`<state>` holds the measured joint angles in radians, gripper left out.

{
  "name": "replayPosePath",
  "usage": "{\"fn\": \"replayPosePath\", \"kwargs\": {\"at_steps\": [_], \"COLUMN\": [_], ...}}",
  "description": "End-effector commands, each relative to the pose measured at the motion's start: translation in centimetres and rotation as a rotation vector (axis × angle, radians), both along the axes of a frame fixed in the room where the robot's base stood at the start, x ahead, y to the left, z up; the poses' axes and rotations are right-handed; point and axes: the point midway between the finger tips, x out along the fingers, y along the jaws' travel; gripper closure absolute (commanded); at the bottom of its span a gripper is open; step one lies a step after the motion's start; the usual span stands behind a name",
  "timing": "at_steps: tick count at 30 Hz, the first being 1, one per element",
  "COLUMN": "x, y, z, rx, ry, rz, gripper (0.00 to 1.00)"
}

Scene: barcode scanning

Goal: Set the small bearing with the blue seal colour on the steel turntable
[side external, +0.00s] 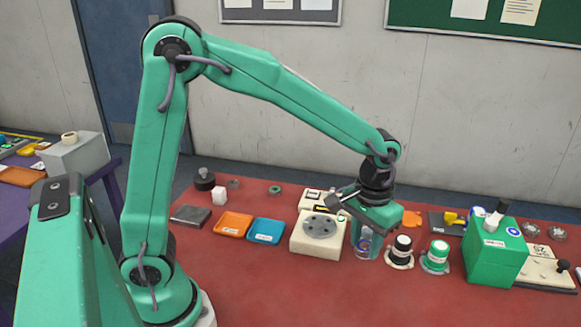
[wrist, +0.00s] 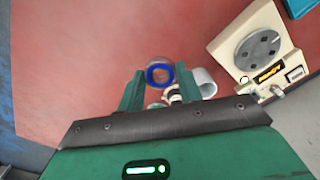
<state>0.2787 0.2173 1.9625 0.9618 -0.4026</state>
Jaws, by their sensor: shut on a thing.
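The small bearing with the blue seal (wrist: 160,66) is between the two fingers of my gripper (wrist: 159,88) in the wrist view, its ring face toward the camera. My gripper is shut on it. In the side view my gripper (side external: 365,238) points down just right of the steel turntable (side external: 320,227), and the bearing is small and partly hidden by the fingers there. The turntable is a grey disc with holes on a cream machine, and its top looks bare. It also shows in the wrist view (wrist: 258,50), at the upper right, apart from the bearing.
The cream machine (side external: 316,247) stands left of my gripper. Blue (side external: 266,231) and orange (side external: 233,224) trays lie left. The red table front is clear.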

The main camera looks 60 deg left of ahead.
Motion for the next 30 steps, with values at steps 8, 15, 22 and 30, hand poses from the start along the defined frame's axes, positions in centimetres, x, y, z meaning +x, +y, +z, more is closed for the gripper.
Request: {"fn": "replayPosePath", "kwargs": {"at_steps": [8, 15, 22, 30], "x": [-2.3, -2.9, -2.6, -0.5], "y": [-4.6, -5.7, -5.3, -2.9], "z": [-2.2, -2.8, -3.1, -5.0], "rx": [0.001, 0.000, 0.001, 0.002], "ry": [0.001, 0.000, 0.001, 0.003], "rz": [0.054, 0.073, 0.075, 0.077], "gripper": [0.88, 0.88, 0.88, 0.88]}}
